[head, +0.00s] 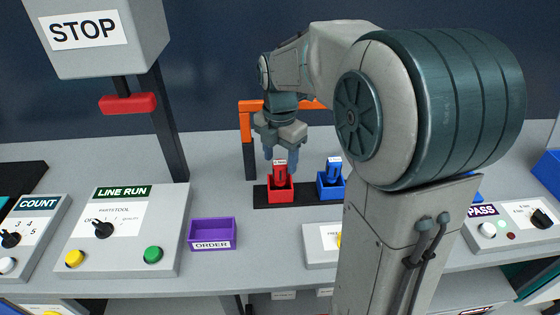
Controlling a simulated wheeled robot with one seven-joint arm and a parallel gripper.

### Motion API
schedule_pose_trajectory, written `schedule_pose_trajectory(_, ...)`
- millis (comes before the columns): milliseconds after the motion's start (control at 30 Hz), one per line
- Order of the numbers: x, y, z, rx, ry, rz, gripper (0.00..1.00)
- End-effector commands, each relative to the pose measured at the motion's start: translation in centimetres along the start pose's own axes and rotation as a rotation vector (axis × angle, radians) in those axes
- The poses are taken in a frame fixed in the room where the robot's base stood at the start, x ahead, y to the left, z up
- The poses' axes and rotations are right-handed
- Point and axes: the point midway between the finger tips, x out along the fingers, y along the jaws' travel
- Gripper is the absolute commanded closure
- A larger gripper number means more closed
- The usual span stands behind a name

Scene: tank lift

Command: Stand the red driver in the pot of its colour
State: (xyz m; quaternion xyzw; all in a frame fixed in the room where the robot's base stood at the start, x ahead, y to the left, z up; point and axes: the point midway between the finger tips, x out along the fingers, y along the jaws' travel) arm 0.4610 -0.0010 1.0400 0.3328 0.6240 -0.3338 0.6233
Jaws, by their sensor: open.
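The red driver (280,170) stands upright in the red pot (280,189) on a dark strip at the middle of the bench. My gripper (282,155) is just above the red driver, pointing down, with its jaws open. Its fingertips are near the driver's top, and I cannot tell whether they touch it. A blue driver (334,167) stands in the blue pot (330,187) just to the right.
An orange frame (246,125) stands behind the pots. A purple ORDER tray (212,234) and the LINE RUN panel (125,225) are to the left. A PASS panel (510,228) is at right. My arm hides the bench right of the blue pot.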

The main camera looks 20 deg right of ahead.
Motion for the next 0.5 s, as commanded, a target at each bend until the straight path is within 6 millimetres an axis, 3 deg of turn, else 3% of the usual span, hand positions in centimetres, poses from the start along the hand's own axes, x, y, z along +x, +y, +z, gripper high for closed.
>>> schedule_pose_trajectory(300, -7.0, 0.0, 0.0, 0.001, -0.003, 0.004, 0.45)
schedule_pose_trajectory(500, -9.6, 0.0, 0.0, 0.001, -0.001, 0.002, 0.45)
